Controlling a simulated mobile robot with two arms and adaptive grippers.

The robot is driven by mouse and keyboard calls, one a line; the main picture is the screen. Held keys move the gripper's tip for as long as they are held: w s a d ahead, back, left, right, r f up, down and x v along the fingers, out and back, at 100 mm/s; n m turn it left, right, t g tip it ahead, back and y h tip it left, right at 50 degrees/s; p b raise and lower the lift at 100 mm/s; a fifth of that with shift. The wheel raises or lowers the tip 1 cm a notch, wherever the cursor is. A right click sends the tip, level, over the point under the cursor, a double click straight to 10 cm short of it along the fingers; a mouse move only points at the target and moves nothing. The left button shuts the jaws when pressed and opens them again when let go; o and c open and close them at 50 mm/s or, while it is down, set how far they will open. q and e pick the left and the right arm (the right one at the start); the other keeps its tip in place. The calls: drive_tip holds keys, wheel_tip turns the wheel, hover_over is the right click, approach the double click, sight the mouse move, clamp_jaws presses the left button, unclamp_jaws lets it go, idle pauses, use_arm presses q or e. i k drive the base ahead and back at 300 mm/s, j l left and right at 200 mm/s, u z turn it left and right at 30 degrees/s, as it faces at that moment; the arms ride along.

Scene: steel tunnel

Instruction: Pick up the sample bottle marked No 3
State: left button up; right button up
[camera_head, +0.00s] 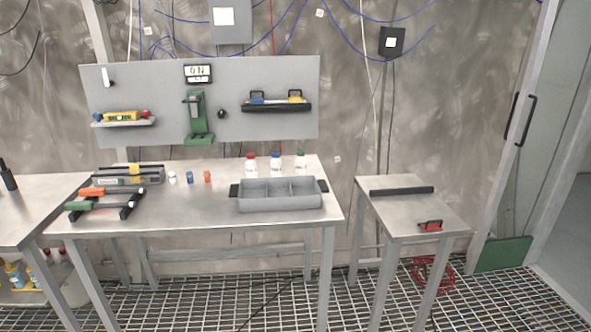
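Three white bottles stand upright at the back of the middle table (180,214), behind the grey tray. Neither of my grippers shows in the head view.
A grey divided tray (280,208) with black handles sits at the table's right. Small containers (189,177) and a tool rack (112,208) are left. A panel (270,75) with shelves stands behind. A side table (400,212) holds a black bar and red item. Grating covers the floor.

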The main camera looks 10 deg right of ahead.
sight(300, 161)
drive_tip(key=i+l, duration=0.2)
drive_tip(key=l, duration=0.2)
drive_tip(key=i+l, duration=0.45)
drive_tip(key=l, duration=0.3)
drive_tip(key=i+u, duration=0.05)
